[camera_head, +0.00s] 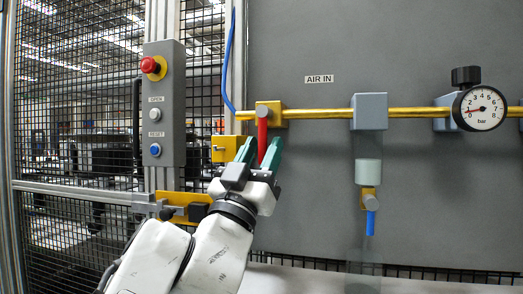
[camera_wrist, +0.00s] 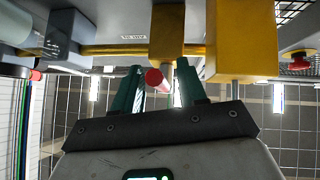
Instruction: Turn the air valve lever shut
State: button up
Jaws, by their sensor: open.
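The red air valve lever (camera_head: 262,138) hangs down from the brass-yellow valve body (camera_head: 270,112) under the AIR IN label, across the line of the yellow pipe. My gripper (camera_head: 260,153) is open, with its green fingers pointing up at the lever from below. In the head view, one finger is left of the lever's lower part and the other is right of it. In the wrist view, the lever's round red end (camera_wrist: 156,80) shows between the two fingers (camera_wrist: 158,88), with gaps visible. Whether either finger touches it I cannot tell.
A yellow box (camera_head: 228,148) sits just left of the lever. A grey button box (camera_head: 164,104) with a red stop button is further left. A grey filter unit (camera_head: 369,112) and a pressure gauge (camera_head: 482,108) are on the pipe to the right. The panel between valve and filter is clear.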

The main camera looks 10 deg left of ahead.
jog(key=v, duration=1)
jog(key=shift+s+p, duration=0.2)
jog(key=shift+p, duration=0.15)
jog(key=shift+a+f, duration=0.1)
jog(key=shift+f, duration=0.05)
